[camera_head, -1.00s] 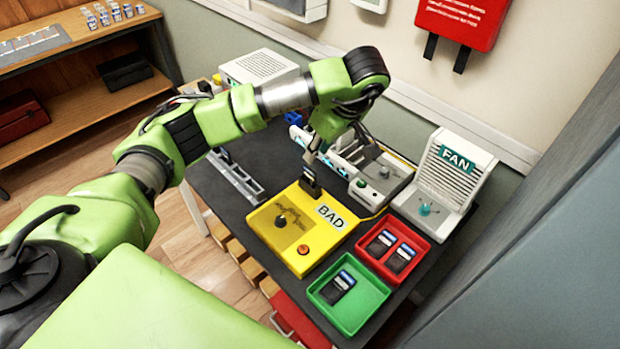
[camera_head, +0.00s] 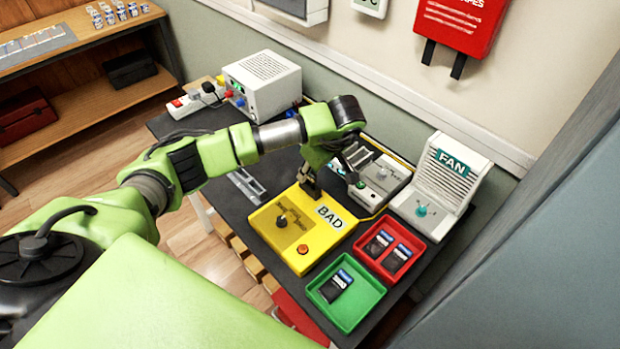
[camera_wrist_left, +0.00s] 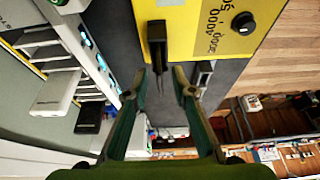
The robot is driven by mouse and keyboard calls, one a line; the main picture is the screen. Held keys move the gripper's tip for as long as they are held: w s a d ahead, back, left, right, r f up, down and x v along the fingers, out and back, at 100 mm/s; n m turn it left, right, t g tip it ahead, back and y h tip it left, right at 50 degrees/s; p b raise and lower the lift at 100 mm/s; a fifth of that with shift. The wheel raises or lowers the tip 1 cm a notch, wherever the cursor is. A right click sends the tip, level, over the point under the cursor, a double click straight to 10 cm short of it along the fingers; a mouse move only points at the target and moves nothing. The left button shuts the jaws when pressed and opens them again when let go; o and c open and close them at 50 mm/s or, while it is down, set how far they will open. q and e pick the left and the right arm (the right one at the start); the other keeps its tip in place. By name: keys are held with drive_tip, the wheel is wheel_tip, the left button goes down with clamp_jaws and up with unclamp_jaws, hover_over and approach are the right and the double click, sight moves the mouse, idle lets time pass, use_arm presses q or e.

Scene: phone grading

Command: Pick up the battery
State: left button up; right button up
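Dark batteries with blue-and-white labels lie flat in trays: two in the red tray (camera_head: 414,235) and one battery (camera_head: 337,285) in the green tray (camera_head: 347,327). An upright black block (camera_wrist_left: 157,38) stands at the edge of the yellow BAD station (camera_head: 268,238); I cannot tell whether it is a battery. My left gripper (camera_wrist_left: 160,72) is open, its fingertips on either side of the line to this block, with the block just beyond them. My right gripper is not in view.
A fan unit (camera_head: 447,180) stands behind the red tray. A grey device (camera_head: 385,178) sits behind the yellow station. A white box (camera_head: 262,82) and a power strip (camera_head: 192,102) are at the table's far left. The dark tabletop left of the yellow station is partly clear.

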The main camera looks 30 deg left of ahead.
use_arm(q)
clamp_jaws()
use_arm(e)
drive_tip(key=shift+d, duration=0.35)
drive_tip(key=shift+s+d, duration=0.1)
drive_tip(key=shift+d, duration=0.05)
use_arm(q)
drive_tip(key=shift+r, duration=0.15)
drive_tip(key=shift+r, duration=0.2)
wheel_tip(320, 180, up, 3)
drive_tip(key=shift+s+d+f+b, duration=0.1)
drive_tip(key=shift+s+d+b, duration=0.05)
drive_tip(key=shift+b, duration=0.4)
drive_tip(key=s+d+r+b, duration=0.1)
drive_tip(key=s+d+r, duration=0.3)
drive_tip(key=s+r, duration=0.5)
drive_tip(key=s, duration=0.4)
drive_tip(key=shift+r, duration=0.3)
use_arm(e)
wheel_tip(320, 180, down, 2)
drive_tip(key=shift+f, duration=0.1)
